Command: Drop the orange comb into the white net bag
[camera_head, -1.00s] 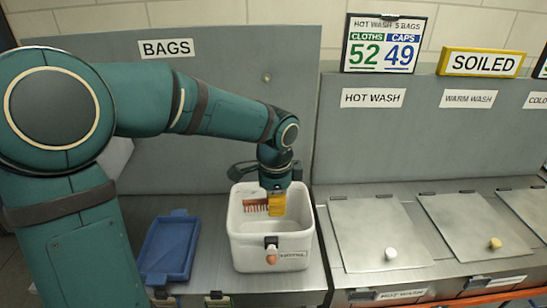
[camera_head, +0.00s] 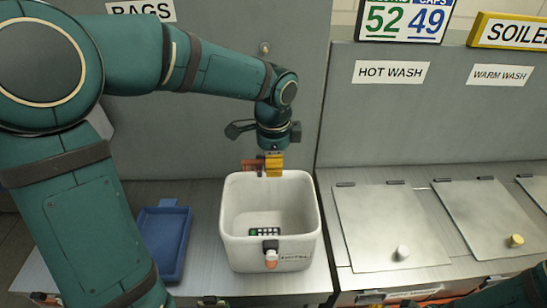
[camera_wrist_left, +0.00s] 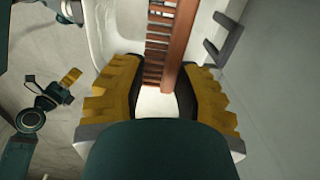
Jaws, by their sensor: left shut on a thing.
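The orange comb (camera_head: 252,166) is held by my left gripper (camera_head: 273,166) above the far rim of the white tub. In the left wrist view the comb (camera_wrist_left: 182,42) stands between the yellow fingers of my left gripper (camera_wrist_left: 158,88), its teeth to the left. Those fingers are shut on it. I cannot make out a white net bag in these frames. What seems to be my right gripper (camera_wrist_left: 60,90) shows small at the left of the wrist view; its opening is unclear.
The white tub (camera_head: 236,242) holds a dark keypad-like item (camera_head: 265,232). A blue tray (camera_head: 163,240) lies to its left. Metal lids (camera_head: 375,230) with knobs lie to the right. A grey wall panel (camera_head: 235,70) stands behind.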

